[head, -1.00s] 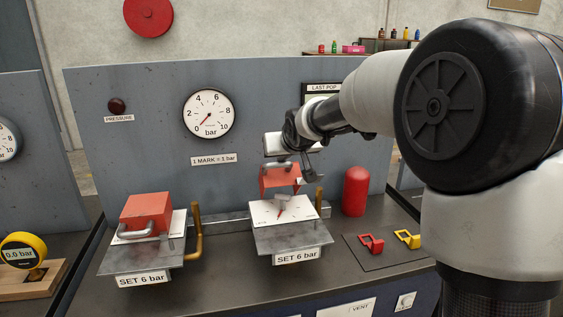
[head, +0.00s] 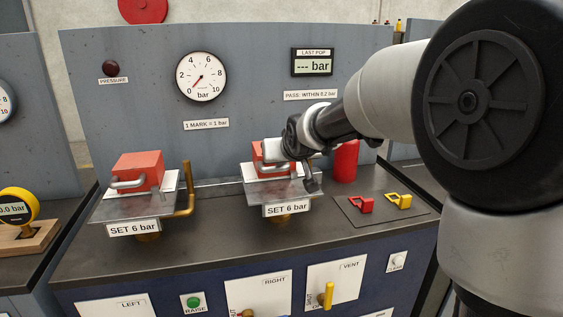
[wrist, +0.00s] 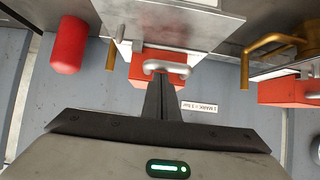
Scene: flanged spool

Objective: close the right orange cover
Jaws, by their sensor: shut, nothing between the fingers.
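The right orange cover (head: 259,152) is at the back of the right metal plate (head: 293,190), above its white face, with its handle towards the front. It looks low, much like the left one, but my gripper hides part of it and I cannot tell whether it is fully seated. My gripper (wrist: 164,78) is shut and empty, its fingertips at or very near the grey handle (wrist: 177,69) of the right cover (wrist: 142,70) in the wrist view. I cannot tell whether they touch.
The left orange cover (head: 137,168) sits on its own unit, beside a brass pipe (head: 187,190). A red cylinder (head: 346,160) stands right of the right unit. Red (head: 361,204) and yellow (head: 398,200) clips lie on a dark mat. The counter front between the units is clear.

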